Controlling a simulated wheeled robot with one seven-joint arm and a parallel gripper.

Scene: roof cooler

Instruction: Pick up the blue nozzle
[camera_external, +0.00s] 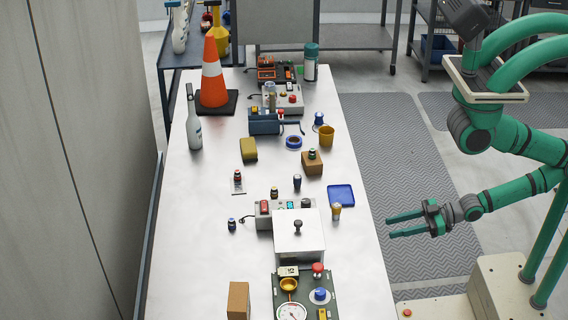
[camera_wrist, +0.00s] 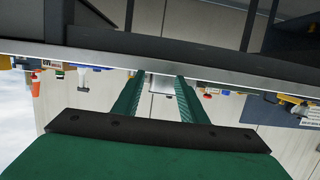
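A small dark blue piece with a pale top (camera_external: 297,182), which looks like the blue nozzle, stands upright on the steel table (camera_external: 200,265), behind the white box. Another small blue piece (camera_external: 232,224) stands left of the grey control box; it is too small to tell exactly what it is. My gripper (camera_external: 389,227) is off the table's right side, its fingers pointing left toward it. The fingers are parallel, apart and empty. In the wrist view my gripper (camera_wrist: 158,78) also shows a clear gap between its fingers. I cannot pick out the nozzle surely there.
A yellow-topped piece (camera_external: 336,210) and a blue tray (camera_external: 341,195) lie near the right edge. A white box with a black knob (camera_external: 299,245), a brown block (camera_external: 312,163) and a gauge panel (camera_external: 280,280) stand nearby. The table's left part is mostly clear.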

